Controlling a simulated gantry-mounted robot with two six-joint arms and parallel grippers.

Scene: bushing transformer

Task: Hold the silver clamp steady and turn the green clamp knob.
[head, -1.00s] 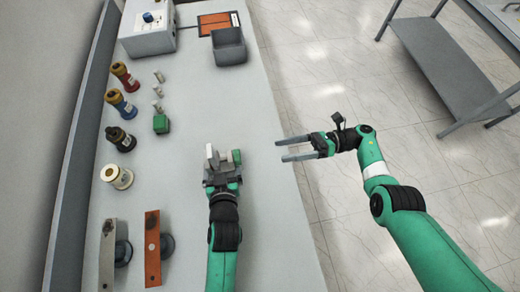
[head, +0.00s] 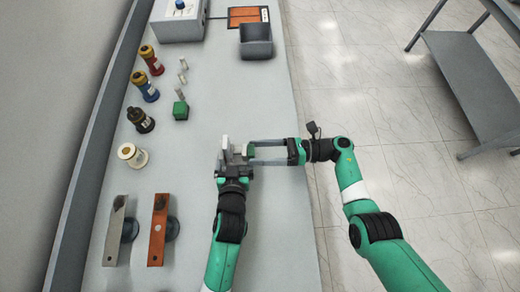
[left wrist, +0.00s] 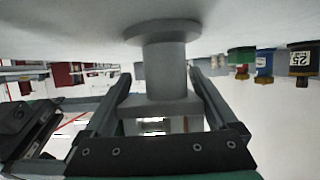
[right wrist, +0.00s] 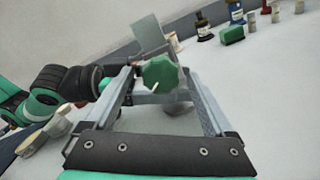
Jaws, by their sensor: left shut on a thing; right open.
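The silver clamp (head: 226,153) is at the middle of the table in the head view; its grey stem and round disc (left wrist: 165,60) fill the middle of the left wrist view. My left gripper (left wrist: 160,95) is shut on the clamp, one finger on each side of it. The green clamp knob (right wrist: 160,74) faces the right wrist camera, on the clamp's right side in the head view (head: 250,151). My right gripper (head: 255,152) is open, its fingers on either side of the knob. Contact with the knob cannot be told.
A green block (head: 180,111) and several small pale parts lie left of the clamp. Several bushings (head: 141,121) line the left side. An orange bar (head: 158,230) and a silver bar (head: 116,230) lie at front left. A dark bin (head: 256,42) stands at the back.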

